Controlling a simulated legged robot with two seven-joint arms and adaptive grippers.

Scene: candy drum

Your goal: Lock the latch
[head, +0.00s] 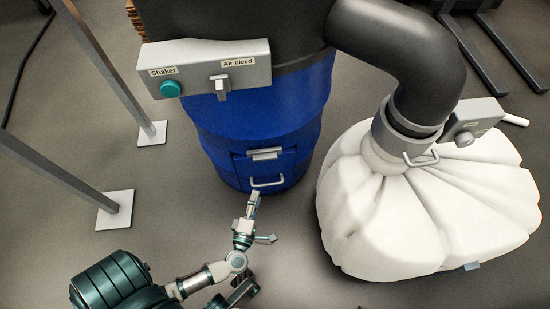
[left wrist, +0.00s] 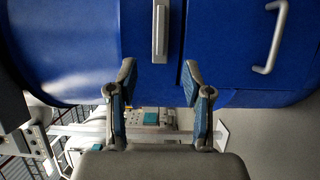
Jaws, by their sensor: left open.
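The blue drum (head: 262,120) has a small hatch (head: 284,165) low on its front. A grey latch bar (head: 266,154) sits at the hatch's upper edge and a grey pull handle (head: 268,183) near its lower edge. In the left wrist view the latch bar (left wrist: 160,30) is between and beyond the fingertips, and the pull handle (left wrist: 272,38) is at upper right. My left gripper (head: 260,220) is open and empty, just in front of the drum's lower edge; its fingers (left wrist: 159,76) appear apart from the latch. My right gripper is not in view.
A white bag (head: 400,225) hangs under a black elbow pipe (head: 410,45) at right, with a clamp ring (head: 395,135). A grey control panel (head: 205,70) is on the drum's upper front. Metal posts with a white foot plate (head: 115,210) stand at left. Floor between is clear.

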